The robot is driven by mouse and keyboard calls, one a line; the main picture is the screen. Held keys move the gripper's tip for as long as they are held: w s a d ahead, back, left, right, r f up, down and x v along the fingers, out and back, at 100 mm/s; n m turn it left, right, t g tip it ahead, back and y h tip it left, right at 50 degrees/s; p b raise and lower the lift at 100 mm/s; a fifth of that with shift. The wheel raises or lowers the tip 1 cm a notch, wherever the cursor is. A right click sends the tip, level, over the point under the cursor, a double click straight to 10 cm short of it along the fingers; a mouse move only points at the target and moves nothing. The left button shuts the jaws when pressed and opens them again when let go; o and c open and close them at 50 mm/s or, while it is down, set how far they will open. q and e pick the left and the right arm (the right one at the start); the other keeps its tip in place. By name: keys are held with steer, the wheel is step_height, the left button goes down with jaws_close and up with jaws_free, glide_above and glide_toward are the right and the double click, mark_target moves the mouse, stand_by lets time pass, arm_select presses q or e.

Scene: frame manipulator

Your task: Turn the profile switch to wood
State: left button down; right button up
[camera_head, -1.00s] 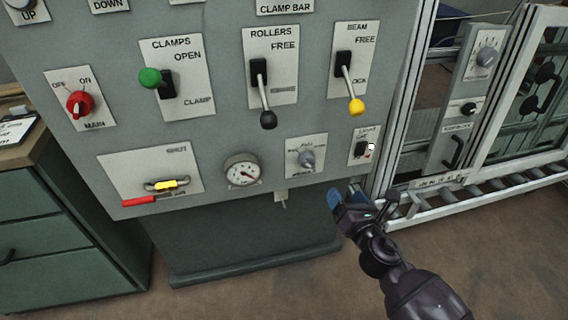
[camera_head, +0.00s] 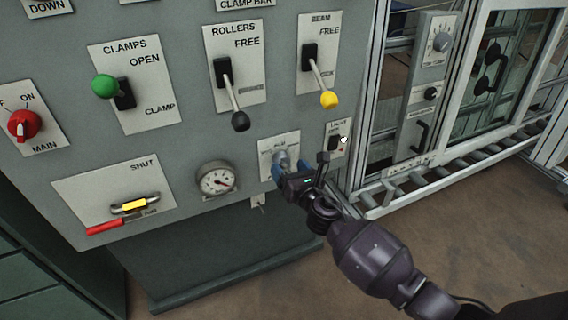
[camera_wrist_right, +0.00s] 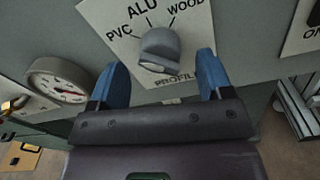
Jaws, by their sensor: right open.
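The profile switch is a grey rotary knob (camera_head: 281,160) on a white plate on the grey panel. In the right wrist view the knob (camera_wrist_right: 160,46) has marks for PVC, ALU and WOOD above it, with WOOD on the right. I cannot tell surely which mark it points to. My right gripper (camera_head: 290,169) is just below and in front of the knob. Its blue fingers stand open in the right wrist view (camera_wrist_right: 162,78), one on each side of the knob, with gaps and nothing held. My left gripper is not in view.
A light switch (camera_head: 336,142) sits close to the right of the profile plate, and a pressure gauge (camera_head: 216,180) to its left. The yellow-knobbed beam lever (camera_head: 328,99) and black-knobbed rollers lever (camera_head: 240,120) hang above. A roller conveyor (camera_head: 450,165) lies at right.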

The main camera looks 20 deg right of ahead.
steer(key=shift+w+a+f, duration=0.1)
steer(key=shift+w+f, duration=0.05)
steer(key=shift+w, duration=0.8)
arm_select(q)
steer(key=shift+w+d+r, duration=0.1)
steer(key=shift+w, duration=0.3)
arm_select(e)
steer(key=shift+w, duration=0.5)
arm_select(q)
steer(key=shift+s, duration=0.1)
arm_select(e)
steer(key=shift+c, duration=0.5)
steer(key=c, duration=0.8)
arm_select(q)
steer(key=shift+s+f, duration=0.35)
